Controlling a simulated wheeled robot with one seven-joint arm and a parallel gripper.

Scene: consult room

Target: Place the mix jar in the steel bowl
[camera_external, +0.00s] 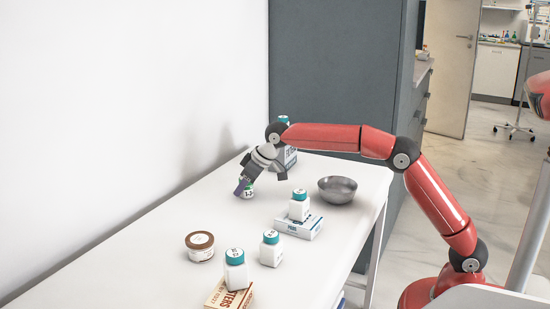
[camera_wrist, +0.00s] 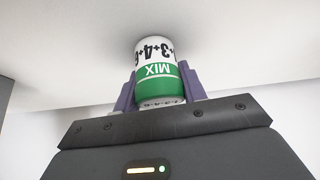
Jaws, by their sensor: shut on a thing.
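The mix jar (camera_wrist: 158,71) is white with a green band reading MIX, and sits between the purple fingers of my gripper (camera_wrist: 158,90) in the wrist view. The jar (camera_external: 248,193) also shows in the external view, low at the table's far left side. My gripper (camera_external: 245,187) is shut on it, and the jar is at or very near the tabletop; I cannot tell if it touches. The steel bowl (camera_external: 338,190) is grey, round and stands on the table to the right of my gripper. It looks empty, though its inside is only partly visible.
Another teal-capped container (camera_external: 290,157) stands behind my gripper.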

